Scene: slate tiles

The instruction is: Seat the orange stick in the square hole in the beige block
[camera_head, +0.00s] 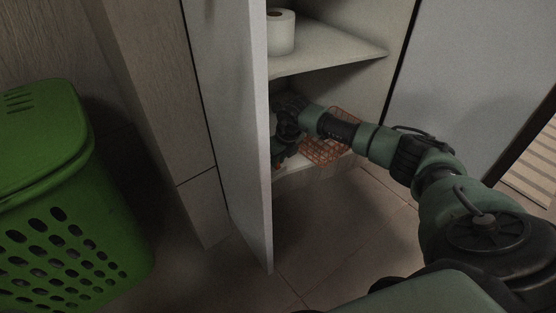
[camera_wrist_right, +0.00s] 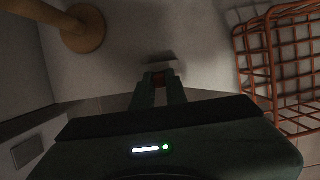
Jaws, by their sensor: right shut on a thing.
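Most of the stick is hidden by the fingers. A pale block-like patch (camera_wrist_right: 158,57) lies just beyond the fingertips; it may be the beige block, but its hole does not show. I cannot tell whether the stick touches it. In the head view my right arm reaches into the low part of an open cabinet, and the gripper end (camera_head: 280,154) is dim and partly cut off by the door. My left gripper is not in view.
An orange wire basket (camera_head: 326,152) stands right of the gripper; it also shows in the right wrist view (camera_wrist_right: 270,48). A round wooden stand (camera_wrist_right: 83,30) is at the left there. The cabinet door (camera_head: 232,120), shelf (camera_head: 325,48), paper roll (camera_head: 281,34) and green hamper (camera_head: 60,190) surround the arm.

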